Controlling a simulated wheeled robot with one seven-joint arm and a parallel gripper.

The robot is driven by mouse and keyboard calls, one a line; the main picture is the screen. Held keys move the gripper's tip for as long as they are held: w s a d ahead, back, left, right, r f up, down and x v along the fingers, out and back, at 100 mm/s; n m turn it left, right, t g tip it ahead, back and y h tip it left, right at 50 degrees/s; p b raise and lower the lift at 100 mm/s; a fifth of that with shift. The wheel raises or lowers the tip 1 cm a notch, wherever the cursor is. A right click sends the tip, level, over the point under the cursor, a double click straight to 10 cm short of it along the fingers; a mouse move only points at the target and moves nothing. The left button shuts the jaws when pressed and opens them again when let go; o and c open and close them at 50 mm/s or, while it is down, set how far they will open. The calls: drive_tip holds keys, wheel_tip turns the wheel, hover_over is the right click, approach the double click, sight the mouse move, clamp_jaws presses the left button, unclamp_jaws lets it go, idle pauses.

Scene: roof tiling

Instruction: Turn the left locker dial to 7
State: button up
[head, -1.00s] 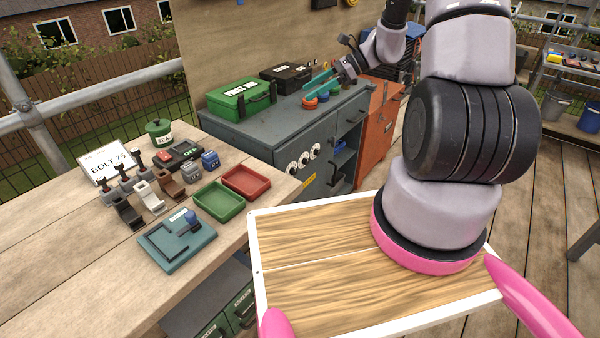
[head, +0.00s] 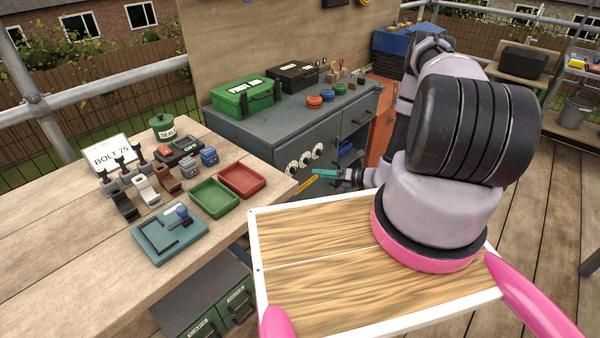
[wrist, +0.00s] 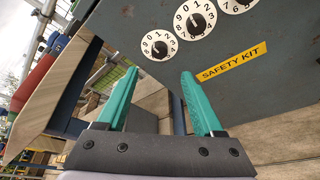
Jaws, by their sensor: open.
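The locker's three white dials with black knobs sit in a row on the grey cabinet front. The left dial (head: 292,167) is nearest the workbench; it also shows in the wrist view (wrist: 159,45), with digits such as 9, 0, 1 and 2 around its knob. The middle dial (wrist: 195,19) and the right dial (wrist: 237,4) are beside it, the right one partly cut off. My gripper (wrist: 158,75) is open and empty, its two teal fingers below and in front of the left dial, apart from it. In the head view my gripper (head: 313,174) is low before the cabinet.
A yellow SAFETY KIT label (wrist: 232,62) is below the dials. The workbench (head: 75,235) with trays and small items stands left of the cabinet (head: 265,135). A green first aid box (head: 243,97) is on top of the cabinet.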

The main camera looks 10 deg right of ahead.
sight(296, 171)
drive_tip(key=x, duration=1)
clamp_jaws()
